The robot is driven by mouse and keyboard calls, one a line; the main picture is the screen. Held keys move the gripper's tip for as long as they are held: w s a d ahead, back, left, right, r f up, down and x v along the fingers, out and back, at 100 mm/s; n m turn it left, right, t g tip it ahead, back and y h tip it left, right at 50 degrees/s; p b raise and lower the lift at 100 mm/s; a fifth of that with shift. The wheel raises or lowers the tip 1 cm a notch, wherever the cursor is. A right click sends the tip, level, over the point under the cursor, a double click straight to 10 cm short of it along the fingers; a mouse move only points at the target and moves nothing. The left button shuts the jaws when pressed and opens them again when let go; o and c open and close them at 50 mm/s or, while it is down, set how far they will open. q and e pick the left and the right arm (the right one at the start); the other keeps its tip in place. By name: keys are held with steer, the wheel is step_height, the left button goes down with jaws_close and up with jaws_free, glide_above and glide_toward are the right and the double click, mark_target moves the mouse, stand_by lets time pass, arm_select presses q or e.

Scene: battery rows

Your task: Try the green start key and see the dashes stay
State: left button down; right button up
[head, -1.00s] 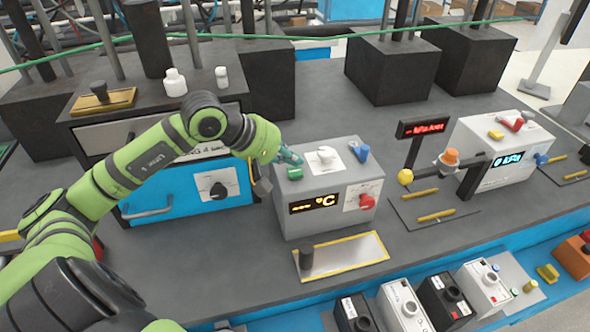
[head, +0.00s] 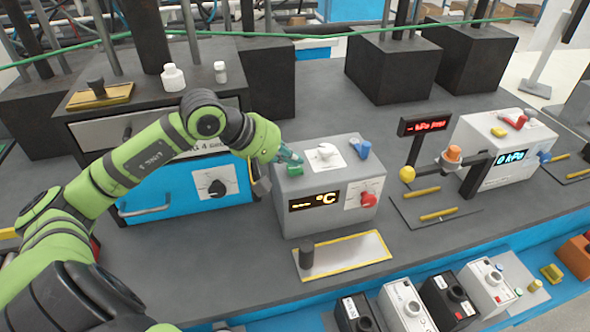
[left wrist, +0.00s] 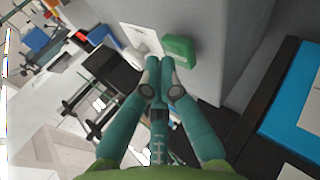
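The green start key (head: 294,170) sits at the left of the top of a grey box (head: 326,222). The box's dark display (head: 314,201) shows small amber marks, too small to read surely as dashes, and a large °C. My left gripper (head: 289,155) is just behind the green key, at the box's left top edge. In the left wrist view its teal fingers (left wrist: 159,78) are together and empty, with the tips close to the green key (left wrist: 180,50). I cannot tell whether they touch it. My right gripper is not in view.
The box also carries a white knob (head: 326,152), a blue knob (head: 361,149) and a red knob (head: 368,199). A yellow-edged tray (head: 348,254) lies in front. A blue-fronted unit (head: 180,187) stands left. A kPa box (head: 505,150) with a red-display stand (head: 423,124) is right.

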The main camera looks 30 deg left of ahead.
mark_target(292, 169)
arm_select(q)
steer(key=shift+f+b, duration=0.4)
steer(key=shift+b, duration=0.3)
stand_by(0.7)
stand_by(0.4)
steer(key=shift+r, duration=0.85)
steer(key=shift+r+p, duration=1.6)
steer(key=shift+r, duration=0.9)
